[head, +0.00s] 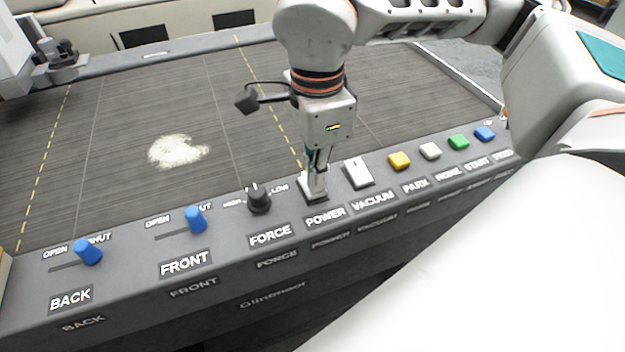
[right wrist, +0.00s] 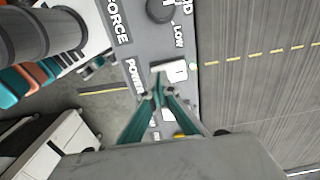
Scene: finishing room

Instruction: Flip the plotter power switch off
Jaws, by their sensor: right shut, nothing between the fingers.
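The plotter power switch (head: 312,187) is a white rocker on the sloped grey control panel, above the POWER label. My right gripper (head: 316,172) points down at it with its fingers shut and empty. The fingertips hide part of the switch in the head view. In the right wrist view the white power switch (right wrist: 174,71) lies just beyond the closed fingertips (right wrist: 157,92). I cannot tell if the tips touch it, nor which way the rocker is tipped. My left gripper is not in view.
The white VACUUM switch (head: 359,172) is close on the right, followed by a yellow PARK button (head: 399,160) and several more buttons. The black FORCE knob (head: 258,198) is close on the left. Blue FRONT (head: 195,219) and BACK (head: 87,251) levers are farther left. The plotter bed (head: 230,120) lies behind.

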